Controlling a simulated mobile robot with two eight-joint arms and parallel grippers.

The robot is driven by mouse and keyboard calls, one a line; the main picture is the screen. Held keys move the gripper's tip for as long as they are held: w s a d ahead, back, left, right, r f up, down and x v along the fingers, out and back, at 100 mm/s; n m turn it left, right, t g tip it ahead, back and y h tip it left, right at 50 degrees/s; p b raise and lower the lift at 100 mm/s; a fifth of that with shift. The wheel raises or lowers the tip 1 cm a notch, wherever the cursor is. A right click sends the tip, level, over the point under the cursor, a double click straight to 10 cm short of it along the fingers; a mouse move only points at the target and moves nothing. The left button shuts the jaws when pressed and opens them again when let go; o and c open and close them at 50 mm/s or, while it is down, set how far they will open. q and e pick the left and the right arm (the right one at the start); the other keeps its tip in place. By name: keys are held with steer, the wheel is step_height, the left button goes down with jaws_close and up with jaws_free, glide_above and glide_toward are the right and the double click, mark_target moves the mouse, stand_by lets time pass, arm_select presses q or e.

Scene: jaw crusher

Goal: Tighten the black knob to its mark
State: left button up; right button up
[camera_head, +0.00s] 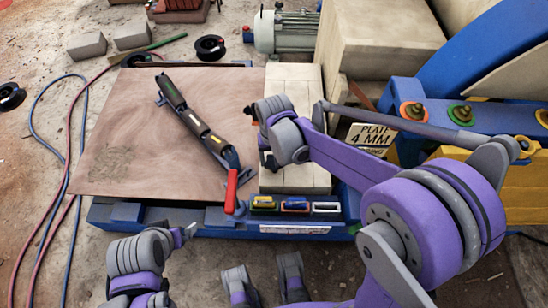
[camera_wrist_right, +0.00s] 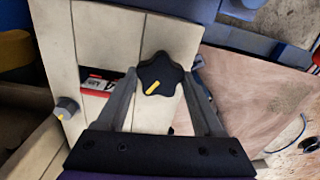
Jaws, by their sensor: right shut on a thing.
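The black knob (camera_wrist_right: 160,73) is a lobed knob with a yellow line on its face. It sits on a pale cream panel (camera_wrist_right: 109,30) in the right wrist view. My right gripper (camera_wrist_right: 159,76) is shut on the knob, with a finger on each side of it. In the head view my right gripper (camera_head: 266,133) is over the pale block (camera_head: 293,182), and my wrist mostly hides the knob. No separate target mark on the panel can be made out. My left gripper (camera_head: 188,232) is low at the front, apart from the bench; its fingers are unclear.
A smaller grey knob with a yellow mark (camera_wrist_right: 66,108) stands left of the black knob. A blue-edged machine (camera_head: 450,120) stands right. Hoses (camera_head: 62,135) lie on the left floor.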

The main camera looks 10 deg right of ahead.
stand_by(0.4)
steer(key=o, duration=1.4)
steer(key=shift+r, duration=0.1)
step_height(320, 180, up, 11)
steer(key=shift+f+p, duration=0.15)
steer(key=shift+p, duration=0.75)
steer(key=s+d+r+t+p, duration=0.1)
steer(key=s+d+r+p, duration=0.1)
steer(key=s+p, duration=0.1)
steer(key=s+d+r+n+t+p, duration=0.1)
steer(key=s+d+r+t+p, duration=0.1)
steer(key=s, duration=0.4)
steer(key=s+d+r+n+t+p, duration=0.1)
steer(key=s+d+r+t+p, duration=0.1)
steer(key=s+r+p, duration=0.1)
steer(key=shift+s+d+r+p, duration=0.1)
steer(key=shift+s+d+p, duration=0.15)
steer(key=shift+s, duration=0.35)
steer(key=shift+s+d+p, duration=0.15)
steer(key=shift+s+p, duration=0.15)
steer(key=shift+s, duration=0.3)
